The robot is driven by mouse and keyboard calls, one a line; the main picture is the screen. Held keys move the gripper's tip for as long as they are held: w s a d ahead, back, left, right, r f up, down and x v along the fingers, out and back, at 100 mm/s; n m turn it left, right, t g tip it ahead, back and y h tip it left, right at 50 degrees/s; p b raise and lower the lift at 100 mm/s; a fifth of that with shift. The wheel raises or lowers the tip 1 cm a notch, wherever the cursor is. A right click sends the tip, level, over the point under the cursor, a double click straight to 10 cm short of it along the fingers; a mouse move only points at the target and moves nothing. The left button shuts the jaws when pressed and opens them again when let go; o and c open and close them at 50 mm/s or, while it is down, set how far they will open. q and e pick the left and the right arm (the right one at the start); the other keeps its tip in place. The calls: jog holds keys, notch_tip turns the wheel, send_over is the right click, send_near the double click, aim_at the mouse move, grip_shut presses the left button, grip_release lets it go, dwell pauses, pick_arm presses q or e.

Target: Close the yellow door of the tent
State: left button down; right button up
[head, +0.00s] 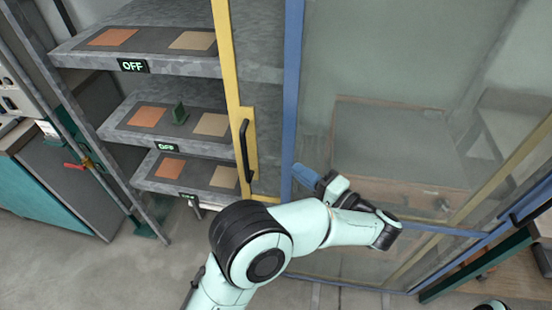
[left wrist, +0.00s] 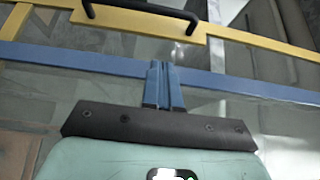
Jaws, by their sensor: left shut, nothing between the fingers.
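The yellow door (head: 228,62) shows as an upright yellow edge with a black handle (head: 245,150), standing in front of the shelves. To its left the tent is open and the shelves are exposed. A blue frame post (head: 291,85) stands just right of the handle. My left gripper (head: 299,170) is shut and empty, with its blue fingertips near the blue post, right of the handle. In the left wrist view, the shut fingers (left wrist: 157,68) overlap the blue bar (left wrist: 225,80), with the yellow edge (left wrist: 240,37) and handle (left wrist: 140,8) beyond. Contact cannot be told. My right gripper is not in view.
Grey shelves (head: 75,55) with orange and beige squares and "OFF" signs stand at the left. Clear glazing (head: 390,60) fills the right side. A teal cabinet (head: 55,195) stands lower left; the floor between is clear.

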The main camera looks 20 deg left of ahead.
aim_at(258, 154)
pick_arm(q)
jog(key=s+x, duration=0.1)
jog(key=x, duration=0.6)
jog(key=s+a+x, duration=0.1)
jog(key=x, duration=0.3)
jog(key=shift+s+a+b, duration=0.2)
jog(key=shift+a+b, duration=0.15)
jog(key=shift+b, duration=0.05)
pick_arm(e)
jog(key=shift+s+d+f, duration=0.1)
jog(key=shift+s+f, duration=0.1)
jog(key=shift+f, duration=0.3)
pick_arm(q)
jog(key=shift+a, duration=0.1)
